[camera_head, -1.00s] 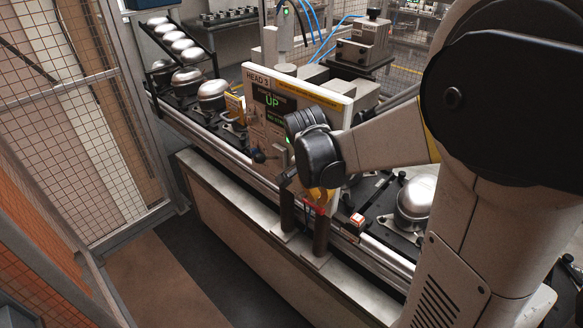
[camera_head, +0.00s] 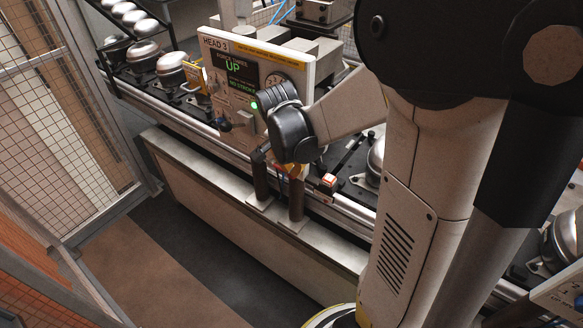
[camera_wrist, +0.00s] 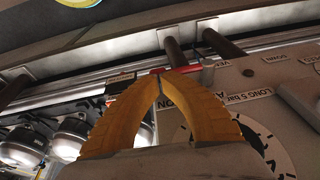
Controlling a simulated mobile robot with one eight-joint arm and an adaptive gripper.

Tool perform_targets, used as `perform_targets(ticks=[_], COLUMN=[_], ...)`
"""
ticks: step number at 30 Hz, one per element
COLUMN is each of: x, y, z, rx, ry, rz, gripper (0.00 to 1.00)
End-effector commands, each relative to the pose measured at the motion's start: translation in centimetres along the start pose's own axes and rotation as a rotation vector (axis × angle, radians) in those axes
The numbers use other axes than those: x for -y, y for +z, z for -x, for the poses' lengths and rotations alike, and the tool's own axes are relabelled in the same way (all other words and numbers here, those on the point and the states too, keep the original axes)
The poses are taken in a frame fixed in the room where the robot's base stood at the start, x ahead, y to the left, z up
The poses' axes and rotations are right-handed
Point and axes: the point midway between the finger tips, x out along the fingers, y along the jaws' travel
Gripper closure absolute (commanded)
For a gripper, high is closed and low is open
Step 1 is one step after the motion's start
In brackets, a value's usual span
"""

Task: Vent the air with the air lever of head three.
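The head three panel (camera_head: 228,100) stands in the head view with its screen (camera_head: 240,76) reading UP. A dark-knobbed lever (camera_head: 225,124) sticks out of its lower left face. My gripper (camera_head: 290,168) is low in front of the panel's lower right, mostly hidden behind my wrist. In the wrist view my yellow fingers (camera_wrist: 158,73) meet at their tips, with nothing visible between them. A red bar (camera_wrist: 186,70) lies just past the tips at the panel's edge; contact is unclear. I cannot tell whether the red bar or the knobbed lever is the air lever.
Two dark posts (camera_head: 260,178) stand on the ledge (camera_head: 190,165) close below my gripper. A small box with a red top (camera_head: 329,180) sits on the conveyor to the right. Compressors (camera_head: 172,68) line the conveyor at left. Mesh fencing (camera_head: 50,110) bounds the left; floor between is clear.

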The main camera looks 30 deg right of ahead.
Motion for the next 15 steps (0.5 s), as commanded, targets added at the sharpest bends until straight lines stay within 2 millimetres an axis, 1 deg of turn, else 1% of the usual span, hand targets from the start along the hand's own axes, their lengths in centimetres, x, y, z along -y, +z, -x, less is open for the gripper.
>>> perform_targets(ticks=[11,15], x=[-0.21,-0.4], y=[0.14,0.23], z=[-0.5,-0.95], rx=[0.0,-0.001], ry=[-0.06,-0.111], rz=[-0.017,-0.033], gripper=[1.0,1.0])
